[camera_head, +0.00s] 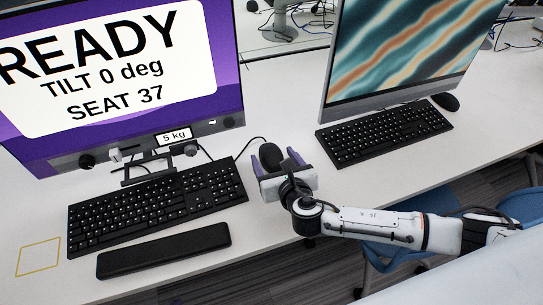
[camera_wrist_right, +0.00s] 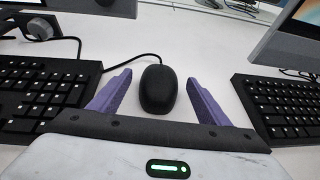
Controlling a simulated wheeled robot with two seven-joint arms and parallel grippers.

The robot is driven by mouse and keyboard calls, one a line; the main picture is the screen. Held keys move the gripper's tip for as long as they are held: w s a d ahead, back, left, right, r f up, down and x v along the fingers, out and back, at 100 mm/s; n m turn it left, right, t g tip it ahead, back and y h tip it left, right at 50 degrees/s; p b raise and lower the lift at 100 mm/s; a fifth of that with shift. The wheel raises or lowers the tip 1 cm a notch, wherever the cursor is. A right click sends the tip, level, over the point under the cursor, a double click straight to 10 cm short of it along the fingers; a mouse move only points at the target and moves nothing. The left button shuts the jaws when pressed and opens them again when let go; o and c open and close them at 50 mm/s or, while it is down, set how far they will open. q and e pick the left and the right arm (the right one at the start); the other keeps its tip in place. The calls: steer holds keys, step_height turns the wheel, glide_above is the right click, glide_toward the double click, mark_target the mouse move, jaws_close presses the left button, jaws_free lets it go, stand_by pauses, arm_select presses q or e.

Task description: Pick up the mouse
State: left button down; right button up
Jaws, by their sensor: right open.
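A black mouse (camera_head: 270,154) with a cord lies on the white desk, just right of the left keyboard. My right gripper (camera_head: 277,161) is open, with its purple fingers on either side of the mouse. In the right wrist view the mouse (camera_wrist_right: 158,88) sits between the two fingers, with a gap on each side. The fingers do not grip it. A second black mouse (camera_head: 446,102) lies at the right, beyond the right keyboard. My left gripper is not in view.
The left keyboard (camera_head: 157,207) has a black wrist rest (camera_head: 164,250) in front of it. A right keyboard (camera_head: 383,135) stands before another monitor (camera_head: 400,55). The left monitor (camera_head: 120,70) reads READY. A yellow square outline (camera_head: 39,257) marks the bare desk at lower left.

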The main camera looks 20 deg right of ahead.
steer(key=shift+w+f, duration=0.15)
steer(key=shift+w, duration=0.15)
steer(key=c, duration=1.2)
